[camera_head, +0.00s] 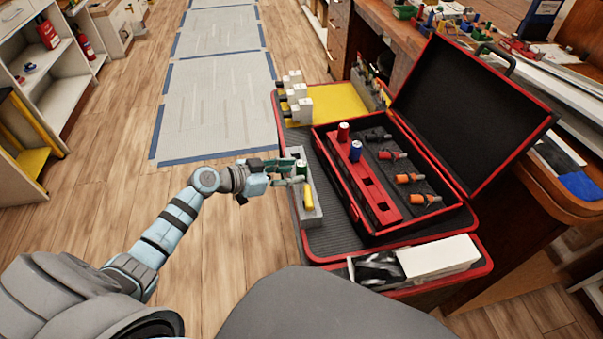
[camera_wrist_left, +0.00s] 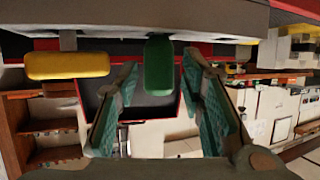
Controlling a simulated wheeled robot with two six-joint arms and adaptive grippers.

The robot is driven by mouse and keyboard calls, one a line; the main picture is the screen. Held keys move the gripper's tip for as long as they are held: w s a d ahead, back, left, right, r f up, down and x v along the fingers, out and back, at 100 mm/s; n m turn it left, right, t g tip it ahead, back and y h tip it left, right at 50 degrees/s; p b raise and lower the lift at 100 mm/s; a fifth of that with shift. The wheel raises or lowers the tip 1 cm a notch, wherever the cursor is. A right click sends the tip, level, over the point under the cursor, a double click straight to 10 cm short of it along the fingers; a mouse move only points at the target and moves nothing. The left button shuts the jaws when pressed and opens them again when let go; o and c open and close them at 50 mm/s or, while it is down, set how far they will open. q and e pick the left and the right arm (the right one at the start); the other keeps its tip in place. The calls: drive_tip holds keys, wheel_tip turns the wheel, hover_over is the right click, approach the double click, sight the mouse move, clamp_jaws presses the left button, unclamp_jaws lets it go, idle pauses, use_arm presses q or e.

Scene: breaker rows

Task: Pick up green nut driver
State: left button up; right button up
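In the left wrist view the green handle (camera_wrist_left: 158,66) hangs between the tips of the open fingers (camera_wrist_left: 160,85), with a gap on each side. The yellow handle (camera_wrist_left: 67,66) is outside the left finger. The green driver's shaft is hidden. My right gripper is out of view.
A red rack (camera_head: 366,187) in the toolbox holds a red-handled (camera_head: 343,132) and a blue-handled driver (camera_head: 356,151). White breakers (camera_head: 300,102) stand at the toolbox's far left. The floor left of the toolbox is clear.

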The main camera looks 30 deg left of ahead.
sight(301, 169)
use_arm(q)
drive_tip(key=x, duration=0.3)
drive_tip(key=shift+w+d+r+b, duration=0.2)
drive_tip(key=shift+w+d+b, duration=0.15)
drive_tip(key=shift+d, duration=0.05)
drive_tip(key=shift+a, duration=0.1)
clamp_jaws()
drive_tip(key=shift+r, duration=0.1)
